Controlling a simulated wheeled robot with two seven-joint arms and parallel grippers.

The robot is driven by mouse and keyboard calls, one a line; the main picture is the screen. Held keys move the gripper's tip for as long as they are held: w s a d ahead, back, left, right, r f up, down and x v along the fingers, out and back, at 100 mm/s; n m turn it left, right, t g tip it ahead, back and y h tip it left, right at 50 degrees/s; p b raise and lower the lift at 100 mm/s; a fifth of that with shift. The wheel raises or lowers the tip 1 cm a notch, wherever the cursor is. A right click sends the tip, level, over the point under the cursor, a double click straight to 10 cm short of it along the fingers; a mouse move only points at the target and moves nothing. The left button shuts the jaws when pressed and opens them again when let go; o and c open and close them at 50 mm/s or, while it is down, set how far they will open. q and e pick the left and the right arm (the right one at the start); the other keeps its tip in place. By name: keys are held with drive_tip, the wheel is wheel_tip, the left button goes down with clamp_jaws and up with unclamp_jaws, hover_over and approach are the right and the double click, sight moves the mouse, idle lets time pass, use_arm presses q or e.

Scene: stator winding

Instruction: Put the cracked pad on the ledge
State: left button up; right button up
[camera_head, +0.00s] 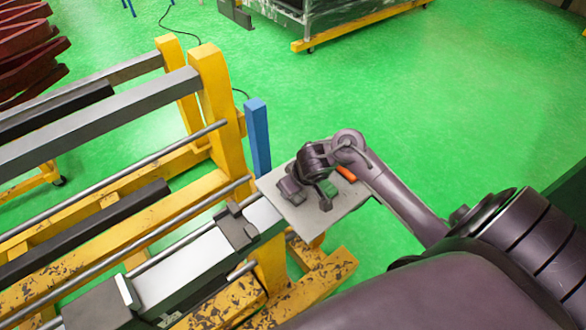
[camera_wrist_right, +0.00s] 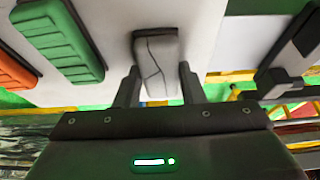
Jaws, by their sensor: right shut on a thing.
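The cracked pad (camera_wrist_right: 155,62) is a small light grey block with dark crack lines across its face. In the right wrist view it sits between the two fingers of my right gripper (camera_wrist_right: 158,86), which is shut on it. In the head view my right gripper (camera_head: 292,191) is over the left part of a flat grey plate (camera_head: 337,212), and it hides the pad there. A green ribbed pad (camera_head: 327,188) and an orange pad (camera_head: 346,173) lie on the plate beside the gripper. My left gripper is out of view.
A pale rail (camera_head: 190,268) with a dark block (camera_head: 238,230) runs left of the plate. A yellow frame (camera_head: 217,115) with metal bars and a blue post (camera_head: 257,135) stands nearby. The green floor (camera_head: 420,100) beyond is open.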

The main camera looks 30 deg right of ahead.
drive_tip(key=o, duration=0.9)
drive_tip(key=shift+f, duration=0.1)
drive_tip(key=shift+o, duration=0.5)
drive_tip(key=shift+r, duration=0.45)
drive_tip(key=p+v, duration=0.7)
drive_tip(key=v, duration=0.4)
drive_tip(key=shift+s+r, duration=0.2)
drive_tip(key=shift+r, duration=0.05)
drive_tip(key=shift+f, duration=0.1)
